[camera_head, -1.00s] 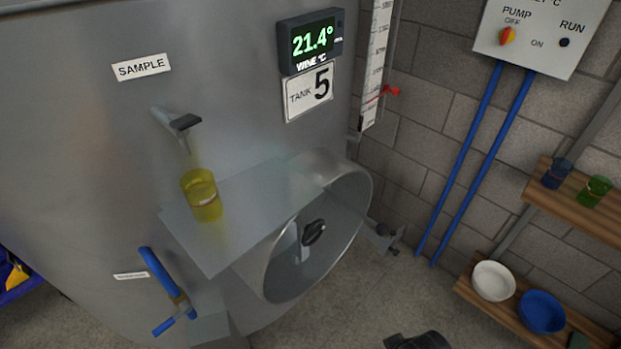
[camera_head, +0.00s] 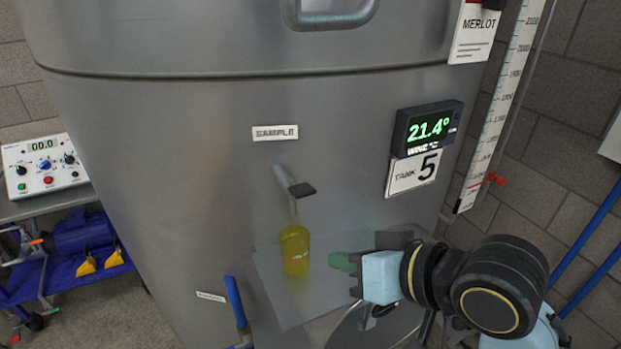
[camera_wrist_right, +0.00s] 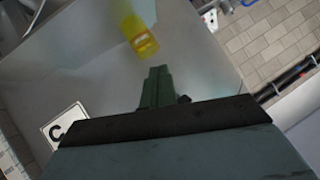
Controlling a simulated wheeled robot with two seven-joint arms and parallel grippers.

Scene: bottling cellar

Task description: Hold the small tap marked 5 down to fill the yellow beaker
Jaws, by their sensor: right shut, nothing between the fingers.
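The yellow beaker (camera_head: 295,250) stands upright on a clear shelf (camera_head: 276,287) on the front of the tank. The small sample tap (camera_head: 295,190) is right above it, with its dark lever sticking out and its spout over the beaker. A plate marked 5 (camera_head: 413,172) is on the tank to the right. My right gripper (camera_head: 338,262) is shut and empty, just right of the beaker and apart from it, below the tap's lever. In the right wrist view the shut green fingers (camera_wrist_right: 157,84) point toward the yellow beaker (camera_wrist_right: 139,37). My left gripper is not in view.
A blue-handled valve (camera_head: 237,305) is low on the tank, left of the shelf. A temperature display (camera_head: 428,127) hangs above the tank plate. A control box (camera_head: 44,165) stands at the far left. The tank front left of the tap is clear.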

